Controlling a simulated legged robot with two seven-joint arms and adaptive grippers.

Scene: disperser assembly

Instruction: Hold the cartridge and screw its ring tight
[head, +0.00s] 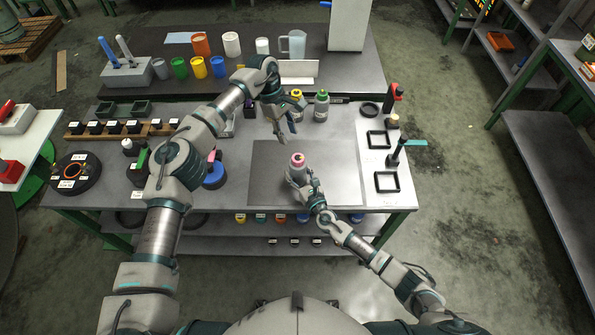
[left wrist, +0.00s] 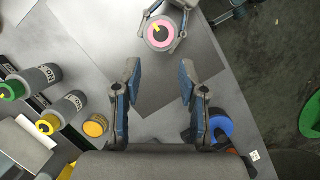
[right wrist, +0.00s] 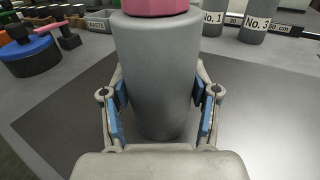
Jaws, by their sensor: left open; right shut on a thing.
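The cartridge (right wrist: 157,75) is a grey cylinder standing upright on the dark mat (head: 270,190). Its pink ring (head: 298,159) sits on top, with a yellow tip at its centre in the left wrist view (left wrist: 160,33). My right gripper (right wrist: 160,115) is shut on the cartridge body, a blue-padded finger on each side. My left gripper (head: 288,137) is open and empty, above and behind the cartridge in the head view. Its two fingers (left wrist: 158,95) are spread apart in the left wrist view, with the cartridge beyond them. The cartridge's lower body is partly hidden by my right gripper in the head view.
A yellow-topped bottle (head: 297,105) and a green-topped bottle (head: 321,106) stand behind the mat. A blue disc (head: 214,176) lies left of it. Black square frames (head: 386,182) lie at the right. Coloured cups (head: 198,68) stand on the back table. The mat's right part is clear.

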